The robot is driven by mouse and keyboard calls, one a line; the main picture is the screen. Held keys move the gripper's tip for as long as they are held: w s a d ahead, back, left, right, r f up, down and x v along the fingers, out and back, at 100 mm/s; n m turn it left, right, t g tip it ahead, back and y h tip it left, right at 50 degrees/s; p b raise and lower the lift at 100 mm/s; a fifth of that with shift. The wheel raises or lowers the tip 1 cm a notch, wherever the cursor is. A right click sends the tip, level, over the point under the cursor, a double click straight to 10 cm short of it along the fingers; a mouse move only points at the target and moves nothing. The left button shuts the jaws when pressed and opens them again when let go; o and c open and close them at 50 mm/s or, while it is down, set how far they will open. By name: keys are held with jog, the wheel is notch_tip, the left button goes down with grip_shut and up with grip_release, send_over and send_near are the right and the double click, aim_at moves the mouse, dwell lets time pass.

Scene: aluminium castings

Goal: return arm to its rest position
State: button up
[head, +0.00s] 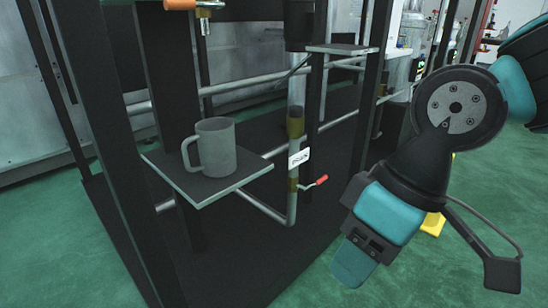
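My arm comes in from the right edge of the head view, teal and black, and bends down at a round black joint. My gripper (352,268) hangs at its lower end, pointing down and slightly left over the green floor. It is right of the dark frame and apart from the mug and shelf. The fingers are seen edge-on, so I cannot tell whether they are open or shut. No held object shows.
A grey mug (214,147) stands upright on a small grey shelf (232,190) of the dark frame (114,150). A pipe with a red-handled valve (314,183) stands right of it. A second shelf (342,49) is behind.

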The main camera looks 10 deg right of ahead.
notch_tip(320, 180, up, 33)
jog(key=p, duration=3.1)
